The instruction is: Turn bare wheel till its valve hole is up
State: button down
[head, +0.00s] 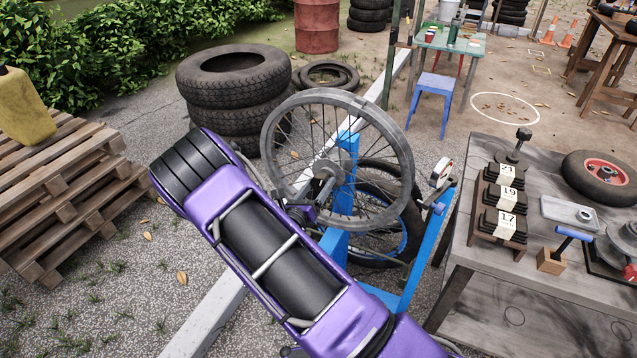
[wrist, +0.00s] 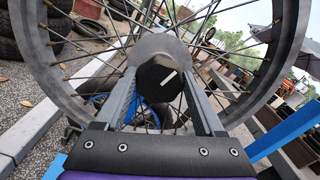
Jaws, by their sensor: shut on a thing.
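The bare wheel (head: 398,135) is a grey rim with spokes and no tyre, held upright on a blue stand (head: 412,270). In the wrist view its rim (wrist: 45,75) arcs around the picture. My gripper (head: 322,190) reaches the hub from the near side. In the wrist view my gripper (wrist: 160,95) has its two grey fingers on either side of the black hub knob (wrist: 155,84), shut on it. The knob has a white line pointing to the upper right. I cannot make out the valve hole on the rim.
A second, dark-tyred wheel with a blue rim (head: 408,240) sits behind the bare wheel. Stacked tyres (head: 235,95) stand behind left, pallets (head: 60,190) at left. A grey bench (head: 490,280) with weights (head: 500,205) stands close on the right.

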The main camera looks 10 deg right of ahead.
jog(key=shift+n+p, duration=0.7)
jog(key=shift+n, duration=0.8)
grip_release()
jog(key=v, duration=1.7)
jog(key=shift+s+a+p, duration=0.15)
jog(key=shift+s+p, duration=0.05)
jog(key=shift+p, duration=0.2)
jog(key=shift+w+r, duration=0.1)
